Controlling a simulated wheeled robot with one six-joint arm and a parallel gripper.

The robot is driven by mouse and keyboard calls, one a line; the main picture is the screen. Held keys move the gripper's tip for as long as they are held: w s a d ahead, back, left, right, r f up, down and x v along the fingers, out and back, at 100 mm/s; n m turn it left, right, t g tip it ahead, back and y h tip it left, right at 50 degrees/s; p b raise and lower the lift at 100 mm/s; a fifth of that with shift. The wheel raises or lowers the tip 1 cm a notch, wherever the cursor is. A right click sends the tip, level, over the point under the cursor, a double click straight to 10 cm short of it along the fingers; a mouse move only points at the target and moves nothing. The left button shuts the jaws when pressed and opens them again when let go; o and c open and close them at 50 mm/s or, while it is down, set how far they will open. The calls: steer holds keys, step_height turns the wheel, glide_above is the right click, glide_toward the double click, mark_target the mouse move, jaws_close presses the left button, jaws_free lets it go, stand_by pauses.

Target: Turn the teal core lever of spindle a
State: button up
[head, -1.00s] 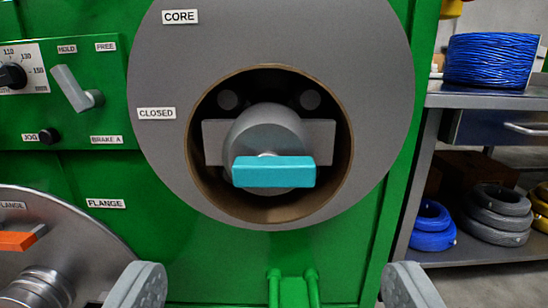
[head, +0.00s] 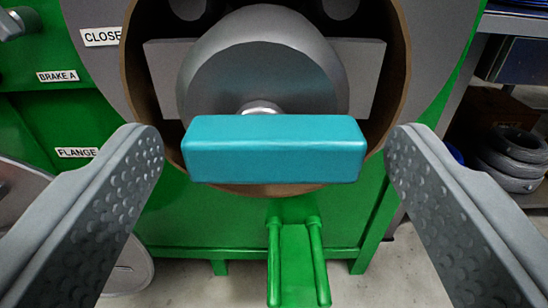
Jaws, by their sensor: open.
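The teal core lever (head: 274,150) is a horizontal bar on the grey round hub (head: 262,65) inside the brown-rimmed opening of the spindle. My gripper (head: 273,165) is open. One finger is left of the lever and one is right of it, with a gap on both sides. The lever lies between the fingertips in the picture; I cannot tell whether they are level with it in depth. Nothing is held. The upper part of the disc around the opening is out of frame.
A green machine body (head: 200,225) stands behind, with green rails (head: 296,265) sticking out below the lever. A BRAKE A label (head: 57,76) and a FLANGE label (head: 77,152) are at left.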

steer(key=c, duration=1)
steer(key=shift+n, duration=0.3)
steer(key=n, duration=0.4)
steer(key=shift+r, duration=0.1)
steer(key=n, duration=0.5)
steer(key=shift+a, duration=0.1)
steer(key=n, duration=0.4)
steer(key=shift+a+r, duration=0.1)
steer(key=shift+n, duration=2.1)
steer(key=shift+a, duration=0.1)
